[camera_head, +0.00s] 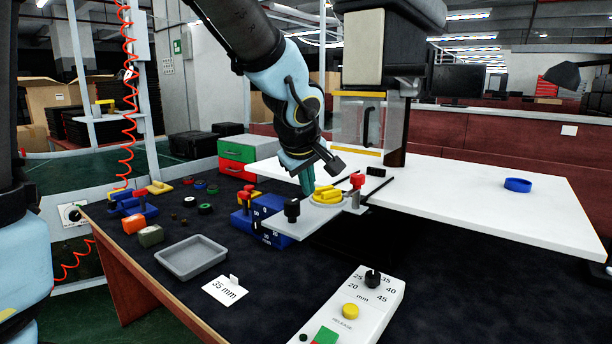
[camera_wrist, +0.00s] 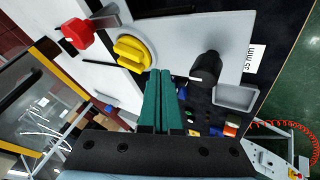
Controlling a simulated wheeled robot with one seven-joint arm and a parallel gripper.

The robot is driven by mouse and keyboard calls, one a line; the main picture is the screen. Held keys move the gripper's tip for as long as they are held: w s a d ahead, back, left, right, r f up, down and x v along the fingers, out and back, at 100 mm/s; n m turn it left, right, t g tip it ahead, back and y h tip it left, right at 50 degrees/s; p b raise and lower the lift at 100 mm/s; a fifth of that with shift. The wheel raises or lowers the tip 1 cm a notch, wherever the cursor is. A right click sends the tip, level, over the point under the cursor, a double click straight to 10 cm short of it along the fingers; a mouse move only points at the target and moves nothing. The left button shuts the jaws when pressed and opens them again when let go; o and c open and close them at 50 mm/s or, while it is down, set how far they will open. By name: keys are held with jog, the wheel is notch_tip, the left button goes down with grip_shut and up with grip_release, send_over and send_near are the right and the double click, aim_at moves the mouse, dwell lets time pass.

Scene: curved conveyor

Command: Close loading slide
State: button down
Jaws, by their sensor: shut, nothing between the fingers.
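The loading slide appears to be the flat grey plate (camera_head: 318,226) carrying a yellow ribbed piece (camera_head: 327,194) on a round seat; I cannot tell how far it is open. A black knob (camera_head: 292,210) stands near its left end and a red knob (camera_head: 357,181) near its right end. My gripper (camera_head: 307,190) points down just left of the yellow piece, green fingers together and empty. In the wrist view the fingers (camera_wrist: 162,76) show between the yellow piece (camera_wrist: 132,50) and the black knob (camera_wrist: 205,68), over the plate (camera_wrist: 175,25). Contact cannot be told.
A blue block (camera_head: 262,220) stands by the plate's left end. A grey tray (camera_head: 191,257) and a "35 mm" card (camera_head: 225,290) lie left. A control box (camera_head: 353,308) is in front. A white table (camera_head: 480,193) with a blue ring (camera_head: 517,185) extends right.

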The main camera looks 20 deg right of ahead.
aim_at(312, 206)
jog(key=shift+x, duration=2.3)
jog(key=w+d, duration=0.2)
jog(key=d, duration=0.2)
jog(key=w+d+b, duration=0.1)
jog(key=w+d, duration=0.1)
jog(key=d, duration=0.2)
jog(key=w+d, duration=0.2)
jog(key=d, duration=0.1)
jog(key=shift+w+d+f+b, duration=0.1)
jog(key=shift+w+d+b, duration=0.2)
jog(key=shift+d, duration=0.1)
